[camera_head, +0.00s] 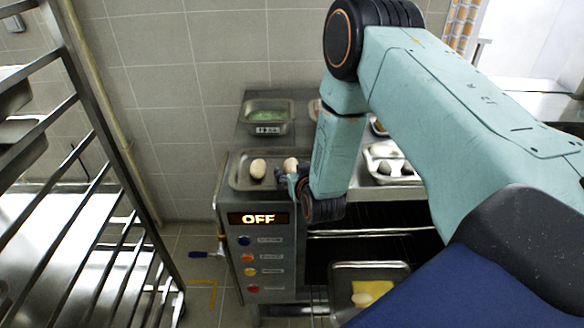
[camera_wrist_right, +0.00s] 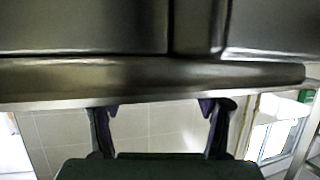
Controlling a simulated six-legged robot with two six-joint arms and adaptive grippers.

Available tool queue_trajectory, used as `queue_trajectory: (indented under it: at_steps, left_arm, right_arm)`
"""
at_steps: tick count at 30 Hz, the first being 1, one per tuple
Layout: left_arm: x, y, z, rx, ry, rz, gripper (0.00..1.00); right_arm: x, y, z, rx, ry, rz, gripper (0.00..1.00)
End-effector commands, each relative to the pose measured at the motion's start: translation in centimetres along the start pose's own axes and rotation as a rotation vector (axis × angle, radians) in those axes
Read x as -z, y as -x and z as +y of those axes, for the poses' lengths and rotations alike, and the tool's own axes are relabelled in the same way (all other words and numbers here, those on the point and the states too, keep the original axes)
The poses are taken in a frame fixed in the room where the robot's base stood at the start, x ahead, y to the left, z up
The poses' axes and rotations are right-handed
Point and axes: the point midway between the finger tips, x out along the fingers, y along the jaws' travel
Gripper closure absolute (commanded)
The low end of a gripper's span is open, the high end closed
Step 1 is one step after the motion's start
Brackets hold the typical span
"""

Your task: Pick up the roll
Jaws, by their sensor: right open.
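Two pale, rounded rolls sit in a metal tray (camera_head: 240,184) on top of the machine in the head view. The left roll (camera_head: 258,169) lies clear in the tray; the right roll (camera_head: 290,164) is just beside my right gripper (camera_head: 284,178). My arm hides part of that area. In the wrist view my right gripper (camera_wrist_right: 160,106) has its two fingers wide apart, with nothing seen between them. A metal edge (camera_wrist_right: 150,78) crosses close in front of the fingers, and no roll shows there. My left gripper is not in view.
The machine's front panel (camera_head: 262,255) has an OFF display and coloured buttons. A pan with green contents (camera_head: 268,112) stands behind. A lower tray (camera_head: 340,300) holds a yellow sheet (camera_head: 385,287) and a pale piece (camera_head: 366,297). A metal rack (camera_head: 95,190) stands left.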

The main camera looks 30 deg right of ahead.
Motion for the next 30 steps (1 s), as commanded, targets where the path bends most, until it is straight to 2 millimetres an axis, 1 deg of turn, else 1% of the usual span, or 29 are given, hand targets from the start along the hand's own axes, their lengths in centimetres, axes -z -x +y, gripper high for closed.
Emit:
queue_trajectory:
  at_steps: [4,5,23,30]
  left_arm:
    - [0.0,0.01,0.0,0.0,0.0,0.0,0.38]
    - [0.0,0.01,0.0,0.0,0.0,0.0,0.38]
    - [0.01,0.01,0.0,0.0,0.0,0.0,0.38]
    - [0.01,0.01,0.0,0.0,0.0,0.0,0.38]
  right_arm:
    - [0.01,-0.05,-0.01,0.0,0.0,-0.001,0.33]
    - [0.01,-0.05,-0.01,0.0,0.0,0.0,0.35]
    - [0.03,-0.01,-0.01,0.0,0.0,0.0,0.86]
    - [0.09,0.0,-0.01,0.0,0.0,0.0,0.87]
